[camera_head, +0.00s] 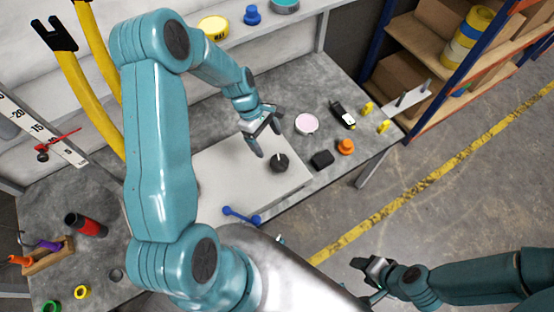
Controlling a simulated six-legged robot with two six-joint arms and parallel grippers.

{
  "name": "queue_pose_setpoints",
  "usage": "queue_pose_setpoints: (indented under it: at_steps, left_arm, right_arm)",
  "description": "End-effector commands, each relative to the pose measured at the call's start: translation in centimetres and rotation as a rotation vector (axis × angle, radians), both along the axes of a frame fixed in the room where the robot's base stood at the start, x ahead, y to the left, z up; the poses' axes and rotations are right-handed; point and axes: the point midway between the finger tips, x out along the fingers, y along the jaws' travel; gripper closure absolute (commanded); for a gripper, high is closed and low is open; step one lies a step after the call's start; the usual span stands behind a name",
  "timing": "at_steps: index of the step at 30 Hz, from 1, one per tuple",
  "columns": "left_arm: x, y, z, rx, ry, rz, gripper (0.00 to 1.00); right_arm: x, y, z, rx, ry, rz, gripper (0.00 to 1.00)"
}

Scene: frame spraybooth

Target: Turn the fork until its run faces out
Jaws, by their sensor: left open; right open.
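A yellow two-legged piece, which looks like the fork (82,95), stands at the upper left. A black forked end (55,36) tops one leg, and my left arm hides part of the other. I cannot make out a run on it. My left gripper (267,135) is open and empty above the bench, well to the right of the fork. A round black piece with a pale pin (279,164) sits just below it. My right gripper (370,275) is open and empty over the floor at the lower right, far from the fork.
A pale board (225,170) lies on the grey bench (315,85). On the bench are a pink-topped round tin (306,124), a black block (322,159), an orange knob (346,146) and a blue tool (240,215). A red-and-black cylinder (86,225) lies left. Shelving (425,50) stands right.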

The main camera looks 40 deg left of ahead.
Motion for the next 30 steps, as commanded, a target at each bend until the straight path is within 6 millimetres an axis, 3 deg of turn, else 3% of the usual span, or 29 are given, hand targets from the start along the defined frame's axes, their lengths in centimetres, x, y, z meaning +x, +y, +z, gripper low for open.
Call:
queue_pose_setpoints:
  at_steps: [1, 3, 10, 15, 25, 26, 30]
  left_arm:
    - [0.0, -0.6, -2.1, -0.001, 0.001, -0.004, 0.11]
    - [0.1, -1.3, -3.7, -0.001, 0.0, -0.004, 0.11]
    - [0.4, -3.0, -7.6, 0.0, -0.001, -0.004, 0.11]
    - [0.6, -3.6, -8.9, 0.001, -0.002, -0.003, 0.11]
    - [0.6, -3.6, -9.0, 0.001, -0.002, -0.002, 0.11]
    - [0.6, -3.6, -9.0, 0.001, -0.002, -0.002, 0.17]
    - [0.6, -3.6, -9.0, 0.001, -0.002, -0.002, 0.63]
  right_arm:
    - [0.0, 0.0, -1.7, 0.0, 0.0, 0.0, 0.44]
    - [0.0, 0.0, -2.8, 0.0, 0.0, 0.0, 0.44]
    - [0.0, 0.0, -5.5, 0.0, 0.0, 0.0, 0.44]
    - [0.0, 0.0, -6.3, 0.0, 0.0, 0.0, 0.44]
    - [0.0, 0.0, -6.3, 0.0, 0.0, 0.0, 0.44]
    - [0.0, 0.0, -6.3, 0.0, 0.0, 0.0, 0.44]
    - [0.0, 0.0, -6.3, 0.0, 0.0, 0.0, 0.44]
